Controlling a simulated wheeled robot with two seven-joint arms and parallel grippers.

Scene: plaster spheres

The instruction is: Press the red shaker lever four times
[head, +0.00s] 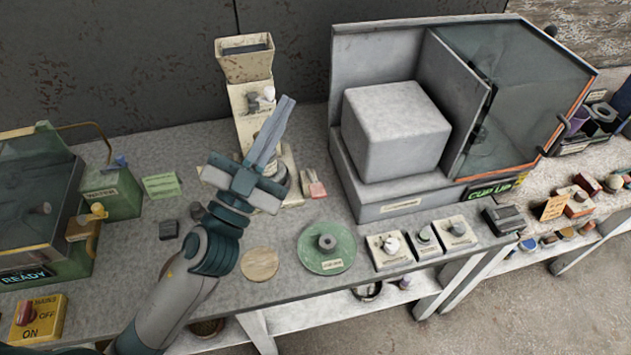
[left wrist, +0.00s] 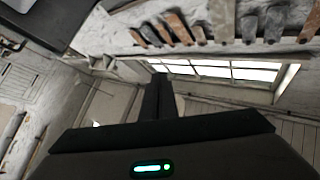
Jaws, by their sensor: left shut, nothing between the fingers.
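A small pinkish-red lever piece (head: 315,188) sits on the bench, right of the cream hopper machine (head: 244,100); I cannot tell for sure that it is the shaker lever. My left gripper (head: 287,102) is shut and empty. Its fingers point up and away in front of the hopper machine, to the upper left of the red piece and apart from it. The gripper and wrist hide part of the machine's lower body. The shut fingers (left wrist: 158,96) also show in the left wrist view, against a wall and window. My right gripper is not in view.
A large grey cabinet (head: 350,195) with a pale block stands right of the red piece. A green disc (head: 327,249), a round wooden disc (head: 260,264) and several small switch boxes (head: 390,250) lie along the front. A green machine (head: 75,190) stands left.

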